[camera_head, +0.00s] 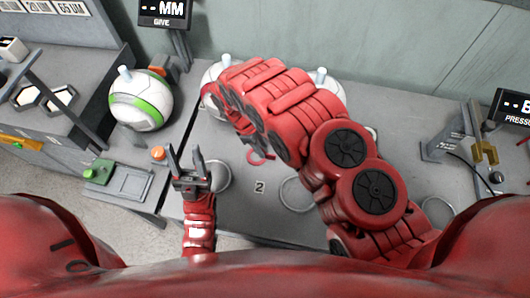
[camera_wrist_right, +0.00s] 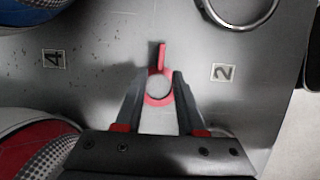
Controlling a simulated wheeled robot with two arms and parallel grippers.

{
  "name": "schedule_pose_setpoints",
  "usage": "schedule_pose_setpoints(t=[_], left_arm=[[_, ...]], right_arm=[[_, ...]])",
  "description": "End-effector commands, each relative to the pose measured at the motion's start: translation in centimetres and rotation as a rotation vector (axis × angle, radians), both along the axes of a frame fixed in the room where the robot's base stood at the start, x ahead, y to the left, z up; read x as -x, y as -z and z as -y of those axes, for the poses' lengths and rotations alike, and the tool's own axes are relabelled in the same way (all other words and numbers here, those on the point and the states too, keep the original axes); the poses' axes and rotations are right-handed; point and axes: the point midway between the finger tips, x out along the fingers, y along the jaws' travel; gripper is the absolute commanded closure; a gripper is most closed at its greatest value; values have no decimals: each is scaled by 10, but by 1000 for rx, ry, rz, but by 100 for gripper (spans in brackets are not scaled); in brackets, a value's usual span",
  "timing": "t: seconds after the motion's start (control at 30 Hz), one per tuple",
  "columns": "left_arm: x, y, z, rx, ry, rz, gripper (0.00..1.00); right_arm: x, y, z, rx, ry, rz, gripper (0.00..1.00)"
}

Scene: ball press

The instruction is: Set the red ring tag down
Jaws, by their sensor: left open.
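The red ring tag (camera_wrist_right: 158,99) shows in the right wrist view as a red ring with a short straight tab. It lies between the fingers of my right gripper (camera_wrist_right: 160,76), with its tab pointing beyond the fingertips. I cannot tell whether the fingers press on it or only stand around it, or whether it touches the grey table. In the head view the ring tag (camera_head: 257,158) shows just below my right arm, which hides most of the right gripper. My left gripper (camera_head: 184,157) is open and empty, left of the ring tag.
A green-and-white ball (camera_head: 140,103) sits at the left. Two more pale balls stand at the back, partly behind my right arm. The grey table (camera_head: 235,205) bears a "2" label (camera_head: 259,187) and metal rings, one (camera_head: 297,194) beside the label. A "4" label (camera_wrist_right: 54,59) shows in the wrist view.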

Motion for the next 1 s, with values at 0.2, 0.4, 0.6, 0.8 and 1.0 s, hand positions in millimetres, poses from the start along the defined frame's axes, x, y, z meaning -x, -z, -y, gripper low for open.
schedule_pose_setpoints(t=[0.2, 0.4, 0.6, 0.8, 1.0], left_arm=[[0, 14, 0, 0, 0, 0, 50], [0, 19, 0, 0, 0, 0, 50], [0, 19, 0, 0, 0, 0, 50], [0, 19, 0, 0, 0, 0, 50], [0, 19, 0, 0, 0, 0, 50]], right_arm=[[-4, -39, -14, 0, 1, 4, 62], [-5, -66, -22, 1, 0, 1, 62], [-5, -75, -25, 0, 1, 0, 62], [-4, -74, -24, 1, 0, 0, 62], [-5, -74, -24, 1, 0, 0, 62]])
